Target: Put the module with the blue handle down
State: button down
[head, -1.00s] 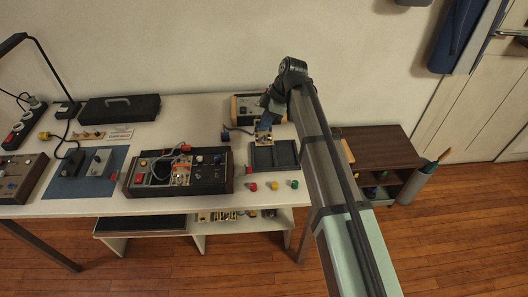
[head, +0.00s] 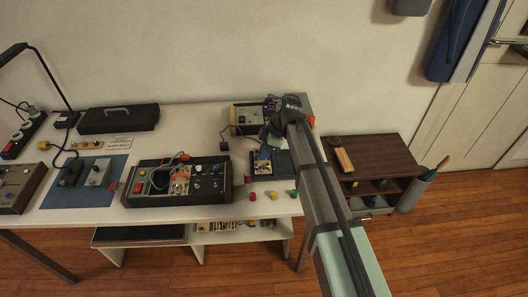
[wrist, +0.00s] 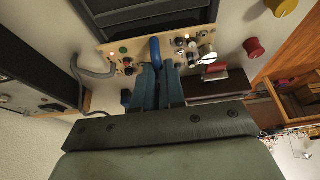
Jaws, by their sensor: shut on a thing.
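My gripper (wrist: 160,85) is shut on the blue handle (wrist: 155,50) of a module with a pale tan panel (wrist: 117,47). The panel carries small knobs and coloured lights. In the head view the module (head: 262,169) is at the left part of the dark tray (head: 286,164), partly hidden by my gripper (head: 264,154). In the wrist view the tray (wrist: 150,18) lies just beyond the panel. I cannot tell whether the module touches the tray or hangs just above it.
A dark case (head: 215,183) with modules and cables stands left of the tray. Red, yellow and green knobs (head: 273,195) lie in front of it. Another device (head: 245,114) stands behind. A brown shelf unit (head: 378,155) is to the right.

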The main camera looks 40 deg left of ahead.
jog(key=shift+f, duration=0.15)
jog(key=c, duration=1.2)
grip_release()
jog(key=v, duration=1.2)
jog(key=shift+r, duration=0.2)
